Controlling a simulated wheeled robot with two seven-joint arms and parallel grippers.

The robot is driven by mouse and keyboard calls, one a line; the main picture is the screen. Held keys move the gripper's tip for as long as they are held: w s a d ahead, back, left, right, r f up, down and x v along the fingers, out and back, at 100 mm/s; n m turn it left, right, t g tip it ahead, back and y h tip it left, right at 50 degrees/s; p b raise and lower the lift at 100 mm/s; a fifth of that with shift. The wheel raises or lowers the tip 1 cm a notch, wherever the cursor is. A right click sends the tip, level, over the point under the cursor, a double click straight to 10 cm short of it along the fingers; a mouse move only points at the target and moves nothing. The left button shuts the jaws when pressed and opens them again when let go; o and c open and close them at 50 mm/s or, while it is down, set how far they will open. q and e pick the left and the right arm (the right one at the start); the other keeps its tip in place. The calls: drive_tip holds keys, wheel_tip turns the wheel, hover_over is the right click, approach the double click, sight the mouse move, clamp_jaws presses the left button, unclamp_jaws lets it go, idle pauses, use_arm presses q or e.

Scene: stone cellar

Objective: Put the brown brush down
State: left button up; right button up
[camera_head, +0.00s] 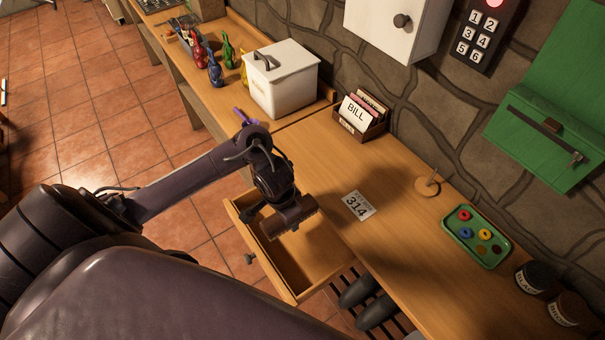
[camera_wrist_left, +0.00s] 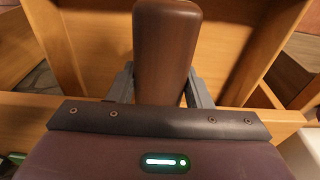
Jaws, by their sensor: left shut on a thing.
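The brown brush (camera_wrist_left: 166,45) shows in the left wrist view as a smooth, rounded brown handle; its bristles are not visible. My left gripper (camera_wrist_left: 162,88) is shut on this handle, with one grey finger on each side. I cannot tell whether the brush touches the drawer. My right gripper is not in view.
The wooden counter (camera_head: 395,245) has a clear stretch around a 314 card (camera_head: 358,205). A BILL card box (camera_head: 360,116), a white lidded box (camera_head: 283,85), a wooden peg stand (camera_head: 428,186), a green tray (camera_head: 476,238) and dark jars (camera_head: 535,277) stand on it.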

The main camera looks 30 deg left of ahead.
use_arm(q)
drive_tip(key=b, duration=0.2)
approach(302, 230)
drive_tip(key=s+f, duration=0.1)
drive_tip(key=s+a+f, duration=0.1)
drive_tip(key=s+f, duration=0.1)
drive_tip(key=shift+a+f, duration=0.2)
drive_tip(key=shift+f, duration=0.1)
drive_tip(key=shift+w+d+f, duration=0.1)
drive_tip(key=shift+w+f, duration=0.25)
drive_tip(key=shift+f, duration=0.35)
drive_tip(key=w, duration=0.1)
drive_tip(key=w+d, duration=0.1)
drive_tip(key=w, duration=0.1)
drive_tip(key=shift+w+d+f, duration=0.1)
drive_tip(key=shift+d+f, duration=0.1)
drive_tip(key=shift+f, duration=0.4)
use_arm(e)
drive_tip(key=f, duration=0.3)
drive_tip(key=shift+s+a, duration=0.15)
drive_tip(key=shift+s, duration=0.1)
use_arm(q)
drive_tip(key=shift+f, duration=0.1)
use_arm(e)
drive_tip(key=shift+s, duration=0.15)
use_arm(q)
drive_tip(key=o, duration=1)
drive_tip(key=shift+o, duration=0.2)
